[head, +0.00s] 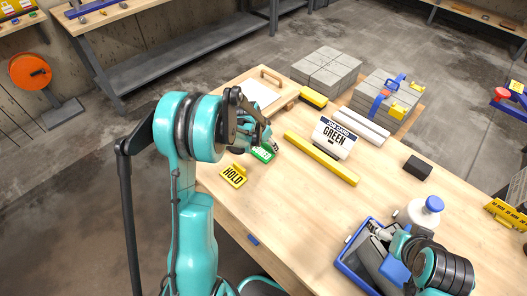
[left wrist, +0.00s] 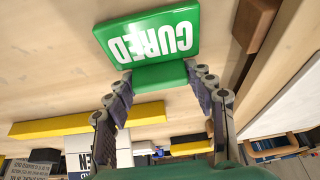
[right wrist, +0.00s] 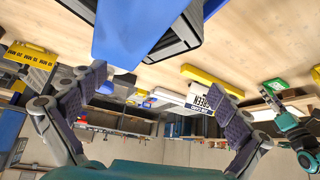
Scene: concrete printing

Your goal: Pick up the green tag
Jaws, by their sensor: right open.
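The green tag (head: 262,153) lies on the wooden table, partly hidden by my left gripper (head: 262,132). In the left wrist view the tag (left wrist: 150,36) reads "CURED" upside down, and its green tab (left wrist: 160,75) sits between the fingertips of my left gripper (left wrist: 160,76). The fingertips are at the tab's two sides; I cannot tell whether they press on it. My right gripper (right wrist: 155,90) is open and empty, near the blue bin (right wrist: 140,25) at the table's front right.
A yellow "HOLD" tag (head: 233,176) lies left of the green tag. A yellow bar (head: 320,158) and a white "GREEN" job card (head: 334,137) lie to the right. Concrete blocks (head: 326,68) stand behind. A white bottle (head: 425,210) stands by the blue bin (head: 347,262).

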